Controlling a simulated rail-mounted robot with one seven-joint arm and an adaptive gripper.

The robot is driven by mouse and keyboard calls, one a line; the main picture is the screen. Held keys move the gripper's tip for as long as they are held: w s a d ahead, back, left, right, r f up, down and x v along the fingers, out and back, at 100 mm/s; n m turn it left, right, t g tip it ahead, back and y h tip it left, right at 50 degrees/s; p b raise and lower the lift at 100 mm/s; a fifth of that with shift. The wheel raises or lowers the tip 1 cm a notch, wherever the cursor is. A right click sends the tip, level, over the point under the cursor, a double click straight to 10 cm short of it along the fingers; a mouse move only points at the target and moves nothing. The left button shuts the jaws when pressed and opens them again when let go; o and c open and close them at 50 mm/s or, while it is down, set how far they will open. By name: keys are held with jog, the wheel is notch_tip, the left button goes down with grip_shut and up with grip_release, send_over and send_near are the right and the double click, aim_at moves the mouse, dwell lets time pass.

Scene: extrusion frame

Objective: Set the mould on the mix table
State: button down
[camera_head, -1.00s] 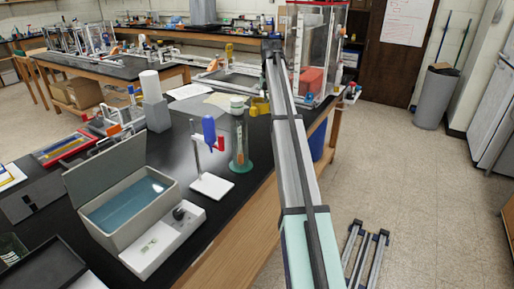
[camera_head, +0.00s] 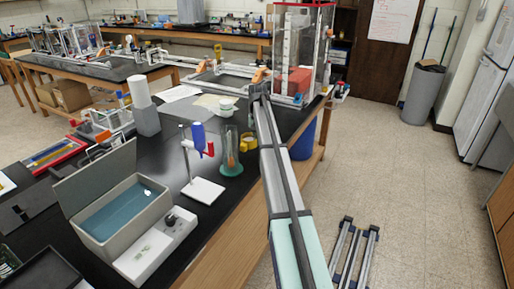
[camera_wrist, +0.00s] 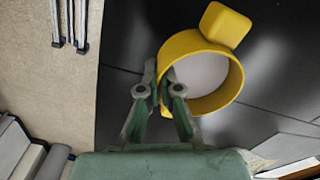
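The yellow mould (camera_wrist: 237,80) is a round ring with a square lug and a pale grey inside in the wrist view. My gripper (camera_wrist: 165,98) has one finger outside its near-left wall and one inside, and looks shut on that wall. The mould also shows in the head view (camera_head: 249,141), right of the clear cylinder and partly behind my arm. My gripper is hidden there. I cannot tell whether the mould touches the bench. A white round piece (camera_head: 227,105) stands farther back; I cannot tell if it is the mix table.
The clear cylinder with a green base (camera_head: 231,167) stands close left of the mould. A stand with a blue bottle (camera_head: 198,137) and an open grey box (camera_head: 112,205) are nearer. A clear tank (camera_head: 300,50) stands at the back right. The black bench (camera_head: 165,160) ends at floor on the right.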

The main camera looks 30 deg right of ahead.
aim_at(257, 154)
jog(key=shift+f+p, duration=0.45)
jog(key=shift+f, duration=1.75)
jog(key=shift+f, duration=0.15)
jog(key=c, duration=1.3)
grip_release()
notch_tip(257, 154, up, 12)
jog(key=shift+r+b, duration=0.15)
jog(key=shift+b, duration=1.05)
